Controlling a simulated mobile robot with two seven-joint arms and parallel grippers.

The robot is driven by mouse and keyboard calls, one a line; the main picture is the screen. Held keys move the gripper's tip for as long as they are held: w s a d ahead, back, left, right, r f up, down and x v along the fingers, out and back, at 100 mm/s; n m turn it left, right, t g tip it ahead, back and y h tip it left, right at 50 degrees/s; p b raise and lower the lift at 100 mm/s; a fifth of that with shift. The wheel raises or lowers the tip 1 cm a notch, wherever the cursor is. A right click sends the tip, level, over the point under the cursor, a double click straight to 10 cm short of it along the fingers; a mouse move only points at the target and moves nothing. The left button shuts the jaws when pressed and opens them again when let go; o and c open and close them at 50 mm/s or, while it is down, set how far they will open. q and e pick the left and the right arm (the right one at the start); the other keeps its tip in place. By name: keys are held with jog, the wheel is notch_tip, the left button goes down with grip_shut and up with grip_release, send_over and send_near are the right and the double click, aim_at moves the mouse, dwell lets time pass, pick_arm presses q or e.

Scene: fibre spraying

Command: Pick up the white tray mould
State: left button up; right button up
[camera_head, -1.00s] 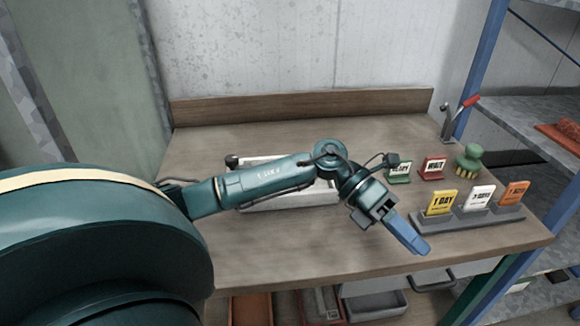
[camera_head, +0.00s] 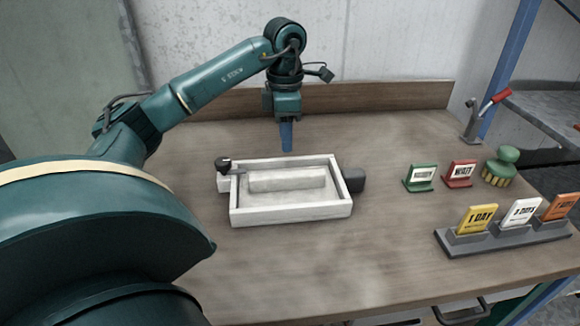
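The white tray mould (camera_head: 292,216) lies on the wooden workbench, left of the bench's middle. It is a shallow rectangular frame with a raised pale block (camera_head: 288,180) inside. A dark knob (camera_head: 223,165) sits at its left end and a dark grey block (camera_head: 353,180) at its right end. My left gripper (camera_head: 287,138) points down just behind and above the far rim of the mould, apart from the block. Its blue fingers look like one narrow shape, so their opening cannot be made out. My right gripper is out of view.
Green (camera_head: 420,177) and red (camera_head: 460,174) sign holders and a green brush (camera_head: 499,167) stand on the right. In front of them is a grey rack (camera_head: 505,235) with yellow, white and orange cards. A red-handled clamp (camera_head: 480,118) is at the back right. The bench front is clear.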

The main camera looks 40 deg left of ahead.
aim_at(286, 159)
pick_arm(q)
jog(key=shift+w+a+f, duration=0.1)
jog(key=shift+f, duration=2.9)
jog(key=shift+c, duration=0.4)
grip_shut()
jog(key=shift+r, duration=0.15)
